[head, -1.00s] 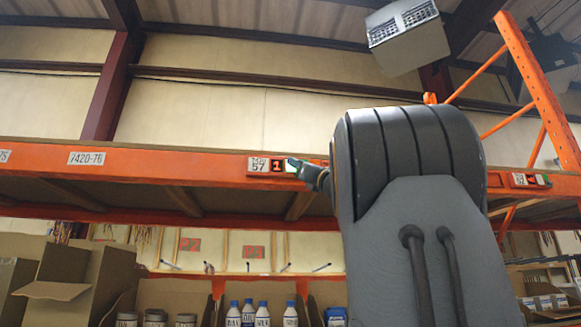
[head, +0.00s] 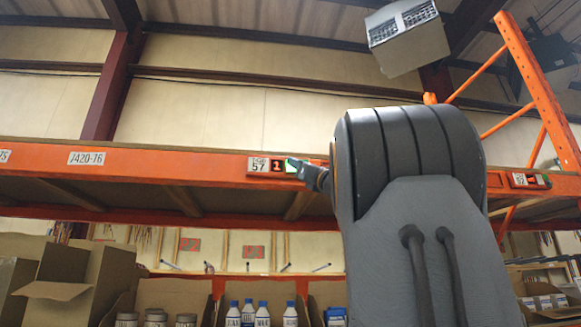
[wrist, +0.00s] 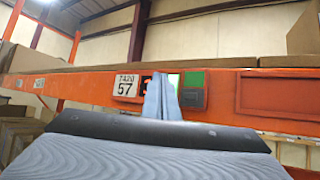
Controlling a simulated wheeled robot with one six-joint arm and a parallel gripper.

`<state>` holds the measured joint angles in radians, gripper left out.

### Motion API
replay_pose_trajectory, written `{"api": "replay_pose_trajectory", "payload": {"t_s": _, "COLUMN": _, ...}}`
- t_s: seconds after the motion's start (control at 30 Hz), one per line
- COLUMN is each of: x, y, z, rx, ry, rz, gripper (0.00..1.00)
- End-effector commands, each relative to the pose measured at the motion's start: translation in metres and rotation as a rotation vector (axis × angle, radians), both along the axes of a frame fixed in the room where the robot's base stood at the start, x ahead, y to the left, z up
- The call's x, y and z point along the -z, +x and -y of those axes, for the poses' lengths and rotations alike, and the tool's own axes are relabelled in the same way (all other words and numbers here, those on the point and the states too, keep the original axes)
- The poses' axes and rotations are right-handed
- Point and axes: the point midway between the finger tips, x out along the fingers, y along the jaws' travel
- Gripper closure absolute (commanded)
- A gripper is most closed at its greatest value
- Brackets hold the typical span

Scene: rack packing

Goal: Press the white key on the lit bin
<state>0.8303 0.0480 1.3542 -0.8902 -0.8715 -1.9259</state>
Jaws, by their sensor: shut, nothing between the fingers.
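The pick module (head: 277,166) sits on the orange beam beside a label reading 57, with a small red digit display lit. In the wrist view, the display (wrist: 146,82) is partly covered by my fingers. Whether the tips touch the key cannot be told.
The orange beam (head: 120,160) runs across the view. A second module (head: 528,180) with a red display is at far right. Below stand cardboard boxes (head: 62,290) and blue-capped bottles (head: 248,314). An orange upright (head: 540,90) rises at right.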

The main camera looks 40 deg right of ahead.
Motion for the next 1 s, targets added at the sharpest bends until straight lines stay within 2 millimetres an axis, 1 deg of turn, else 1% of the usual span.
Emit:
{"api": "replay_pose_trajectory", "payload": {"t_s": 0.2, "x": 0.0004, "y": 0.0008, "z": 0.0005, "rx": 0.000, "ry": 0.000, "rz": 0.000, "gripper": 1.00}}
{"api": "replay_pose_trajectory", "payload": {"t_s": 0.43, "x": 0.0013, "y": 0.0068, "z": 0.0041, "rx": -0.001, "ry": 0.001, "rz": 0.000, "gripper": 1.00}}
{"api": "replay_pose_trajectory", "payload": {"t_s": 1.0, "x": 0.0001, "y": 0.0083, "z": 0.0053, "rx": 0.000, "ry": 0.000, "rz": 0.000, "gripper": 1.00}}
